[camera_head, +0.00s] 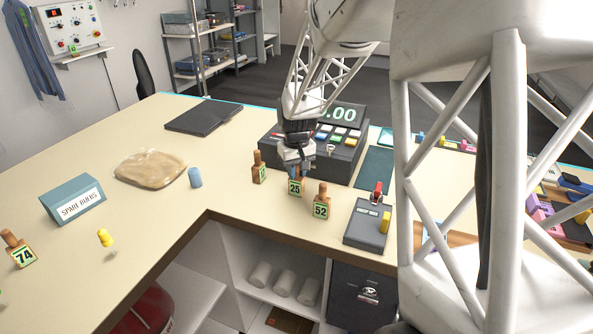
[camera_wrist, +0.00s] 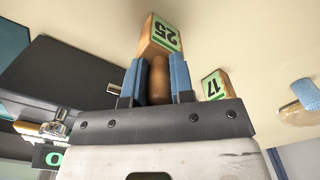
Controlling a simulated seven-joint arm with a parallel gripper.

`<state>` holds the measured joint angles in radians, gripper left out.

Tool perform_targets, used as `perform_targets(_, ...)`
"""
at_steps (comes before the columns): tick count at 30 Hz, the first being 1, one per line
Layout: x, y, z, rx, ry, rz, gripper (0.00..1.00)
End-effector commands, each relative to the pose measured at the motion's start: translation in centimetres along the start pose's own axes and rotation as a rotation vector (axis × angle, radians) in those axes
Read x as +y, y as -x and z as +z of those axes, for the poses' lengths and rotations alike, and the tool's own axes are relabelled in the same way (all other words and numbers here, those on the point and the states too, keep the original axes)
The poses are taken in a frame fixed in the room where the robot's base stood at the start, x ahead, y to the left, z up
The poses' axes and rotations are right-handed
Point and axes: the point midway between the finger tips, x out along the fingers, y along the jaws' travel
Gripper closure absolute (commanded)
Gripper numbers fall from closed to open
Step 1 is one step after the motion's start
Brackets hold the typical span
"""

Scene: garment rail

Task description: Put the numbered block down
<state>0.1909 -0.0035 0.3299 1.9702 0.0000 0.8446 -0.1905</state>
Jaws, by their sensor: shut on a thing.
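The numbered block marked 25 (camera_head: 295,188) is a wooden block with a green label and a knob handle. My gripper (camera_head: 293,165) is shut on its handle, in front of the cash register. In the wrist view the block (camera_wrist: 160,38) is beyond the blue fingertips (camera_wrist: 158,85), which close on its brown knob from both sides. The block is at or just above the counter; I cannot tell whether it touches. A block marked 52 (camera_head: 321,203) stands close to its right. Another block (camera_head: 259,168) stands to its left; it reads 17 in the wrist view (camera_wrist: 214,86).
The cash register (camera_head: 345,148) stands behind my gripper. A grey box with a red lever (camera_head: 367,226) is to the right. A blue cylinder (camera_head: 195,178), a bag (camera_head: 150,169), a spare bulbs box (camera_head: 73,199) and block 74 (camera_head: 20,250) are left. The counter's front edge is near.

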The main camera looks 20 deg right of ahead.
Motion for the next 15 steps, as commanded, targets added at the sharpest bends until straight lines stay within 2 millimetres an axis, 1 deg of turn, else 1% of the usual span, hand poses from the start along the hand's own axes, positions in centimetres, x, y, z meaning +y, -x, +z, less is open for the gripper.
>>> perform_targets(2, 0.00, -0.20, 0.01, -0.001, 0.000, 0.000, 1.00)
perform_targets(3, 0.00, -0.26, 0.01, -0.001, 0.000, 0.000, 0.76)
perform_targets(8, 0.00, -0.22, 0.00, 0.000, 0.000, 0.000, 0.52)
perform_targets(15, 0.00, -0.20, 0.00, 0.000, 0.000, 0.000, 0.52)
